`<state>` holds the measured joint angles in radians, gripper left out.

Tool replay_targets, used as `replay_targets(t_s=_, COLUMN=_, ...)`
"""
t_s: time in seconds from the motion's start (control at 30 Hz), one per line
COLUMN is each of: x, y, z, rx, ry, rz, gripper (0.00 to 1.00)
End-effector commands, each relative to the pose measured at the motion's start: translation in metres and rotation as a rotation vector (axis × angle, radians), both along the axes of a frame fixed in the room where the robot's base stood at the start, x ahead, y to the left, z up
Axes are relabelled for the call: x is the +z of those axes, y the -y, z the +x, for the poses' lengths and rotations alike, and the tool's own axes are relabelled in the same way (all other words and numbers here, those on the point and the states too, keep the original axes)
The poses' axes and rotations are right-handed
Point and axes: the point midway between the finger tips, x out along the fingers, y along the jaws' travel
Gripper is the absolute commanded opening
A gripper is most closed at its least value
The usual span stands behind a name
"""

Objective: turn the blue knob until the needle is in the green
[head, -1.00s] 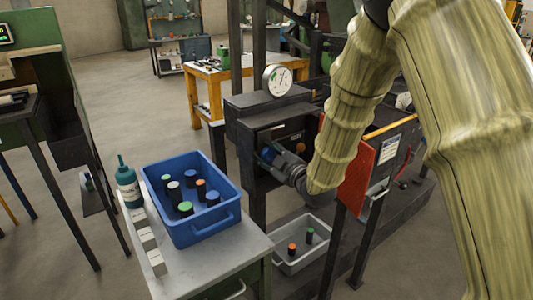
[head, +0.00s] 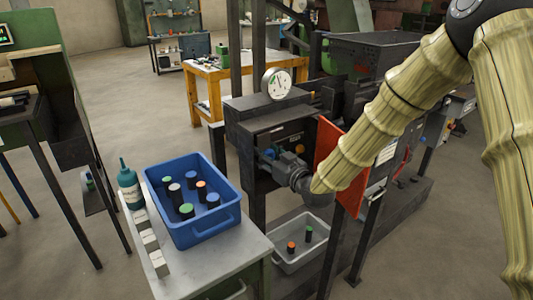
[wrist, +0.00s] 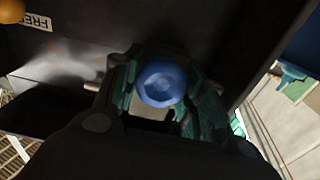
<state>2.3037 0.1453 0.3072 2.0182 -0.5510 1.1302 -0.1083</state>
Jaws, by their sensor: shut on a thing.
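The blue knob (wrist: 161,83) is between the fingers of my gripper (wrist: 163,92) in the wrist view, its round faceted face toward the camera. My gripper is shut on it, with a teal-lined finger on each side. In the head view my gripper (head: 280,162) reaches into the open front of a dark box, and the knob is mostly hidden by it. The round white gauge (head: 276,83) stands on top of that box. Its needle and green band are too small to read surely.
A red panel (head: 327,152) stands beside my wrist, right of the box opening. An orange knob (wrist: 11,10) and a label are close by in the wrist view. A blue bin (head: 231,225) with several capped cylinders and a grey bin (head: 282,267) are in front.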

Motion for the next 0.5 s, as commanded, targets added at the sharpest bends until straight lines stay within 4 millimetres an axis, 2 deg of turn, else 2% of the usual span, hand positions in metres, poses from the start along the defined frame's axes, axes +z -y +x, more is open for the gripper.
replay_targets(t_s=0.5, x=-0.0006, y=0.0015, z=0.0008, rx=0.000, ry=-0.193, rz=0.265, gripper=0.17)
